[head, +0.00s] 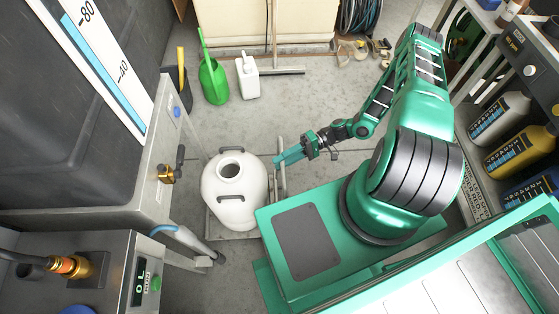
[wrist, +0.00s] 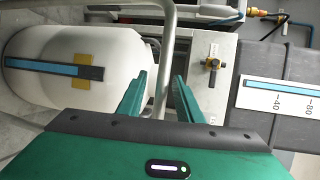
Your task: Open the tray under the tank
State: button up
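The dark grey tank (head: 75,110) with a blue level gauge stands at the left in the head view and at the right in the wrist view (wrist: 275,65). It sits on a light grey metal stand (head: 150,140) with a brass valve (head: 168,173), also seen in the wrist view (wrist: 212,64). I cannot make out a tray under it for certain. My gripper (head: 277,161) is beside the white canister (head: 235,188). Its fingers are apart in the wrist view (wrist: 160,95), with a grey tube (wrist: 162,50) showing between them; contact is unclear.
The white canister stands on a low trolley frame (head: 280,178) between my gripper and the tank stand. A hose end (head: 185,240) lies by the stand. A green watering can (head: 213,82) and a white jug (head: 248,77) stand behind. Shelves with bottles (head: 500,118) are at right.

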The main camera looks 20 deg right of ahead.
jog(key=v, duration=1.1)
jog(key=shift+a, duration=0.1)
dwell(0.4)
